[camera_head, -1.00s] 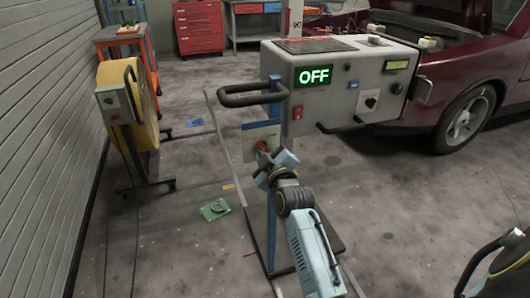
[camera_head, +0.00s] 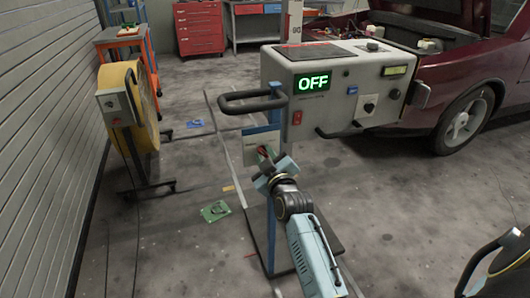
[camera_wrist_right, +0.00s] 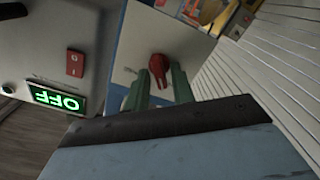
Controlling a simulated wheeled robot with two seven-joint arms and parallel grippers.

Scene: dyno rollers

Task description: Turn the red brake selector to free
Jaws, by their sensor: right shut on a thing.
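The red brake selector (camera_wrist_right: 159,68) is a small red knob on a pale plate (camera_wrist_right: 196,46), seen in the right wrist view. In the head view the selector (camera_head: 265,151) shows only partly, on the plate below the console. My right gripper (camera_wrist_right: 160,86) has its two green fingers on either side of the selector and is shut on it. In the head view the right gripper (camera_head: 268,162) is at the plate, and its body hides part of it. My left gripper is not in view.
The grey console (camera_head: 340,90) with a lit OFF display (camera_head: 313,83) stands above the plate. A black handle (camera_head: 252,101) sticks out at its left. A yellow fan-like drum (camera_head: 128,105) stands at left, a dark red car (camera_head: 470,60) at right.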

